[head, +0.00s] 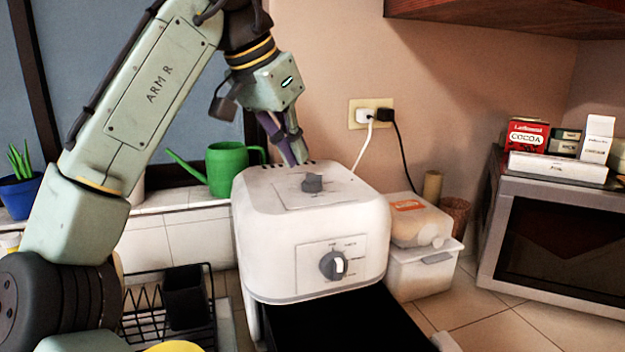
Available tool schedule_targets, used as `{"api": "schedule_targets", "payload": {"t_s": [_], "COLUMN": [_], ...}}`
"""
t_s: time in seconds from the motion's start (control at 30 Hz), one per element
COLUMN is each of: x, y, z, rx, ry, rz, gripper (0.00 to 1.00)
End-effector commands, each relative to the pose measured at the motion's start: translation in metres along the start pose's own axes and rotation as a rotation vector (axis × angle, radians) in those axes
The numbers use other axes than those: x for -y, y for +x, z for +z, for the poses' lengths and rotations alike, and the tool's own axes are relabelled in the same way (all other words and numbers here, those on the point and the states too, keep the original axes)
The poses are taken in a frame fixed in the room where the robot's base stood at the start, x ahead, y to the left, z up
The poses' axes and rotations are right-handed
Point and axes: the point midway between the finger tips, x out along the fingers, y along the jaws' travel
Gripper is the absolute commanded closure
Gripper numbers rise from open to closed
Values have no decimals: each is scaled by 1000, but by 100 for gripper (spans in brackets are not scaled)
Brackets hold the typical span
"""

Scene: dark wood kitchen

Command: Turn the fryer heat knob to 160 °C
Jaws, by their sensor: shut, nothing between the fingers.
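The white fryer (265,225) stands in the middle of the head view. A grey knob (312,183) sits on its top panel. A second grey knob (333,265) with a pale pointer mark sits on its front panel, with small print around it that is too small to read. I cannot tell which knob sets the heat. My gripper (298,162) points down at the back of the fryer's top, behind and left of the top knob and apart from it. Its fingers are shut with nothing between them. I cannot tell whether the fingertips touch the fryer.
A green watering can (223,168) stands behind the fryer on the left. A white box with a bread bag (420,222) is at its right. A microwave (560,235) is farther right. A wire rack (150,312) is at lower left. Cords hang from the wall outlet (370,114).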

Motion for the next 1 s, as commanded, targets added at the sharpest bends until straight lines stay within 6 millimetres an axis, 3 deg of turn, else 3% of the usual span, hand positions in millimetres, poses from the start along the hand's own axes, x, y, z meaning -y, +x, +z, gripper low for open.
{"api": "schedule_targets", "payload": {"t_s": [0.13, 0.3, 1.0], "x": [0, 0, 0], "y": [21, 32, 35], "z": [12, 18, 18], "rx": [0, -1, -1], "ry": [-1, 0, -1], "rz": [2, 1, 0], "gripper": [100, 100, 100]}}
